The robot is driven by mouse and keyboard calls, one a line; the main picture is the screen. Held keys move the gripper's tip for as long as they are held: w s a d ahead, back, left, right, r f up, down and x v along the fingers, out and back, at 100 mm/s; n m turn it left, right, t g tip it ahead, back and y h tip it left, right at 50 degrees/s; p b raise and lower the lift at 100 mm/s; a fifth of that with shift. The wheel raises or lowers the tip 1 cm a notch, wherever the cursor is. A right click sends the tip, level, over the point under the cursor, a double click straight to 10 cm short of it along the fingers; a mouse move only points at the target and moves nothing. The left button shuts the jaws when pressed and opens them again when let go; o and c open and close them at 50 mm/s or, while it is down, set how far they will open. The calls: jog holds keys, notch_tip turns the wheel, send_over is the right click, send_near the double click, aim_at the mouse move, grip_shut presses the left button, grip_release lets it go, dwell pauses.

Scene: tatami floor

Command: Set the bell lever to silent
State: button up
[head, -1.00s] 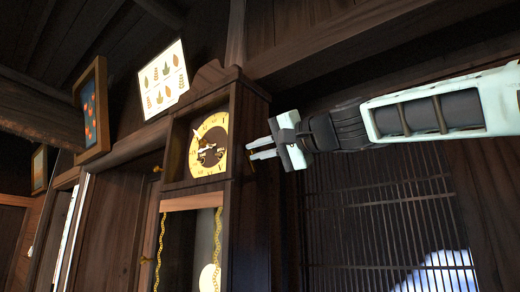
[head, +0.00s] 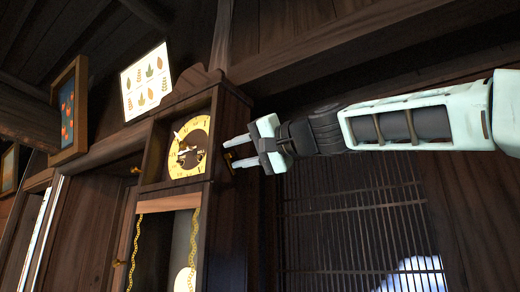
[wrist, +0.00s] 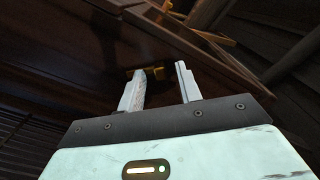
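The tall dark wooden clock (head: 232,200) stands against the wall, with a yellow dial (head: 188,147) facing left of my arm. A small brass bell lever (wrist: 155,72) sticks out from the clock's side panel in the wrist view; its exact position is hard to tell. My gripper (head: 231,153) reaches in from the right, at the clock's right side level with the dial. In the wrist view my gripper (wrist: 158,71) is open, with the brass piece showing between and just beyond its fingertips. I cannot tell whether a finger touches it.
A leaf-print poster (head: 146,82) and a framed picture (head: 69,110) hang left of the clock. Gold chains (head: 194,235) hang in its lower case. A slatted lattice window (head: 350,225) is below my arm. A wooden beam (head: 380,60) runs above it.

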jog(key=b+v, duration=0.7)
jog(key=v, duration=1)
jog(key=shift+b, duration=0.4)
jog(key=w+a+f+g+h, duration=0.1)
jog(key=a+f+g+h, duration=0.25)
jog(key=f, duration=1.35)
jog(key=w+a+f+g+h, duration=0.15)
jog(key=a+f, duration=0.35)
jog(key=f, duration=1.3)
jog(key=s+f+n+g+h, duration=0.15)
jog(key=s+f, duration=0.25)
jog(key=f, duration=0.4)
jog(key=s+f+n+g+h, duration=0.1)
jog(key=s+f+g+h, duration=0.2)
jog(key=f, duration=0.5)
jog(key=s+d+f+n+h, duration=0.2)
jog(key=s+d+f, duration=0.2)
jog(key=s+f, duration=0.3)
jog(key=s+d+f+n+g+h, duration=0.1)
jog(key=s+d+f, duration=0.3)
jog(key=s+f, duration=0.4)
jog(key=shift+s+d+f+n+h, duration=0.25)
jog(key=shift+f+n+h, duration=0.15)
jog(key=shift+n+h, duration=0.25)
jog(key=shift+g, duration=0.25)
